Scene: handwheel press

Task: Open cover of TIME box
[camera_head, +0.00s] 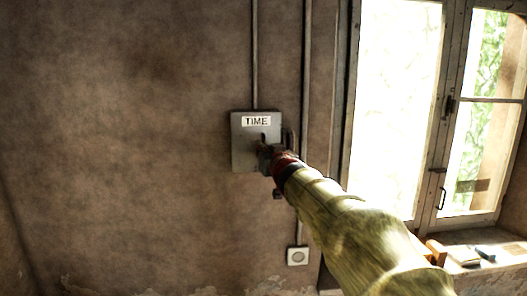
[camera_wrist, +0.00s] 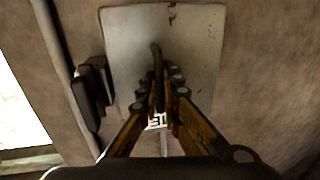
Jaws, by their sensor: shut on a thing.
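The TIME box (camera_head: 243,150) is a grey metal box on the wall, with a white TIME label (camera_head: 256,121) near its top. Its cover (camera_wrist: 195,40) looks flat and closed in the wrist view, where the box appears upside down. A thin dark curved handle (camera_wrist: 156,54) stands out from the cover. My gripper (camera_wrist: 159,84) is in front of the cover, shut on this handle. In the head view my gripper (camera_head: 264,148) and arm hide the lower right of the box. The fingers partly hide the label in the wrist view.
A dark fitting (camera_wrist: 92,92) sits beside the box, on its right in the head view. Conduits (camera_head: 254,55) run up the wall. A socket (camera_head: 298,256) is below. A bright window (camera_head: 395,110) with a cluttered sill is to the right. The wall to the left is bare.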

